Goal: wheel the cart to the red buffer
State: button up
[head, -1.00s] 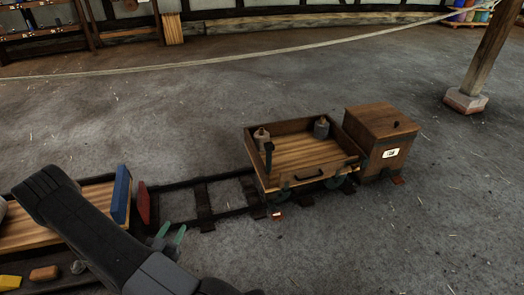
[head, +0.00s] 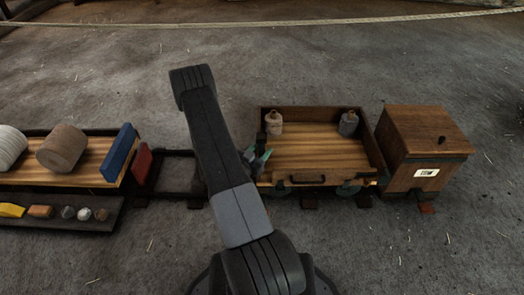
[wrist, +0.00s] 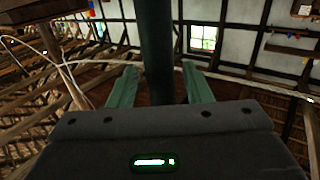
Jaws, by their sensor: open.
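The cart is a low open wooden tray on wheels (head: 325,157), standing on the rails at the right end of the track. The red buffer (head: 142,163) is a red plate on the left, beside a blue board (head: 119,152); a stretch of track lies between it and the cart. My gripper (head: 258,161), with green fingers, is at the cart's left front corner. In the wrist view my gripper (wrist: 161,84) is open, and a dark upright post (wrist: 157,45) shows between its fingers. Whether the fingers touch it I cannot tell.
A pale bottle (head: 274,123) and a grey bottle (head: 348,124) stand in the cart's back corners. A wooden box (head: 425,145) is at its right. A bench (head: 88,172) with rolls and small items is at the left. Rope (head: 330,20) crosses the back.

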jog(key=shift+w+d, duration=0.1)
jog(key=shift+w, duration=0.1)
grip_shut()
